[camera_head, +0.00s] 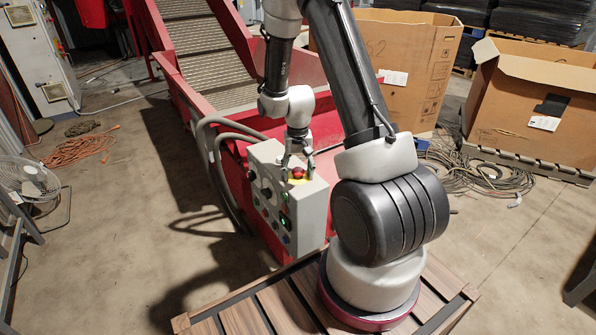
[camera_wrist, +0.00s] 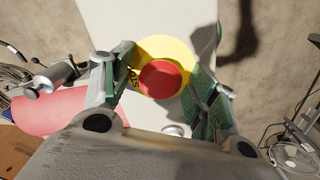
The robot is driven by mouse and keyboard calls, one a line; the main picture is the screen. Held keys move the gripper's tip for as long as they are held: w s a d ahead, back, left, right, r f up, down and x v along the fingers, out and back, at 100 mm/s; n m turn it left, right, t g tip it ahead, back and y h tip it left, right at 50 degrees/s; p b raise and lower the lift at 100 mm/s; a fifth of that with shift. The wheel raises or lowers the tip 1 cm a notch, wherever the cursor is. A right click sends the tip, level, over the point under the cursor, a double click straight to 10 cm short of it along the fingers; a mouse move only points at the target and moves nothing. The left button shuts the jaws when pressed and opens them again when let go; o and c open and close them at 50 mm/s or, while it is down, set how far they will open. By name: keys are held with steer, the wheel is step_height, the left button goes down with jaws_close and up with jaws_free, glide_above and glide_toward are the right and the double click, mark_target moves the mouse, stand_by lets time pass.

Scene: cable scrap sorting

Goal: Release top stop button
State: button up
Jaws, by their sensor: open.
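The top stop button (camera_head: 298,172) is a red mushroom knob on a yellow disc, on the top face of a grey control box (camera_head: 312,213). In the wrist view the red knob (camera_wrist: 160,79) sits on the yellow disc, with part of the word STOP showing. My gripper (camera_head: 297,168) points down over the button. In the wrist view its two green-padded fingers (camera_wrist: 163,76) are apart, one on each side of the knob. I cannot tell whether either pad touches it. The gripper holds nothing.
The box front has several small buttons and a green light (camera_head: 284,221). Grey hoses (camera_head: 212,150) curve beside it. A red conveyor (camera_head: 205,62) rises behind. Cardboard boxes (camera_head: 405,70) stand at back right. A fan (camera_head: 28,180) stands at left. The floor between fan and box is clear.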

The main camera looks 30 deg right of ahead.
mark_target(298, 169)
jaws_close()
steer(key=shift+r, duration=0.85)
jaws_free()
step_height(298, 169, up, 12)
stand_by(0.5)
